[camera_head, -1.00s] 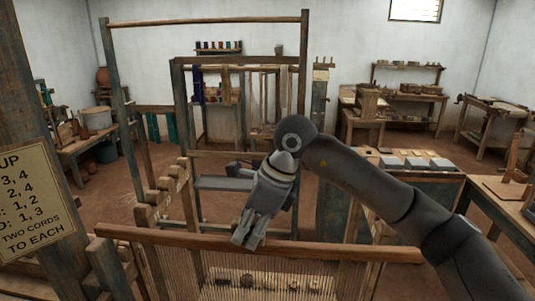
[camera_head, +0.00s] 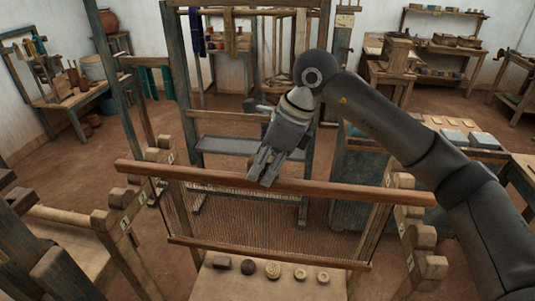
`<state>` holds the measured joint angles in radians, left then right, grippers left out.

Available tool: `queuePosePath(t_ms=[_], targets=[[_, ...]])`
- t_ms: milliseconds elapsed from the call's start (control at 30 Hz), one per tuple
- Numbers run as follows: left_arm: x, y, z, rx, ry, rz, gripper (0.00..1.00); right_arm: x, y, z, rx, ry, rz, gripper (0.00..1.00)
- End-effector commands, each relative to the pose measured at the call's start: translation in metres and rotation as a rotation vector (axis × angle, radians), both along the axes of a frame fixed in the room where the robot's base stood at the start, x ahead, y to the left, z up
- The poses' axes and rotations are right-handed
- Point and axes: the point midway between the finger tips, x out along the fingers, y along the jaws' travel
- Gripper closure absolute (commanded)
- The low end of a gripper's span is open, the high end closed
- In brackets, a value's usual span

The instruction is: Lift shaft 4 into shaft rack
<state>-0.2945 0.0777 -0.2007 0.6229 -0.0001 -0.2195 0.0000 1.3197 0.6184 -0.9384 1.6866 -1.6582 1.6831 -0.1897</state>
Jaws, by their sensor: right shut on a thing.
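My right gripper (camera_head: 264,180) is shut on the wooden top bar of a shaft (camera_head: 345,189), a little left of the bar's middle. The shaft hangs across the view, with fine heddle cords (camera_head: 270,218) between its top and lower bars. I cannot read a number on it. Notched wooden rack posts with numbered labels stand at the left (camera_head: 126,222) and right (camera_head: 411,232). The bar's ends lie over or near these posts. I cannot tell whether they rest in a notch. My left gripper is not in view.
Below the shaft is a wooden board (camera_head: 225,285) with several small round pieces. A loom frame (camera_head: 183,110) with a grey shelf stands behind. Dark beams (camera_head: 65,272) crowd the lower left. A bench with grey blocks (camera_head: 484,140) stands at right.

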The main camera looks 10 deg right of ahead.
Motion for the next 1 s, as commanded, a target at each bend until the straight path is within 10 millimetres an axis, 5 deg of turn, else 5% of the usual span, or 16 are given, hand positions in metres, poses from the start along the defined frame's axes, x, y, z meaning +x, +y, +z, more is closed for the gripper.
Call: queuePosePath(t_ms=[367, 1000], targets=[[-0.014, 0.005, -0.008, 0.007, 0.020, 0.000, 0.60, 0.000, 0.000, -0.012, 0.001, 0.000, 0.000, 1.00], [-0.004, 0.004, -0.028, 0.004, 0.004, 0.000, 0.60, 0.000, 0.000, -0.052, 0.001, -0.002, 0.001, 1.00]])
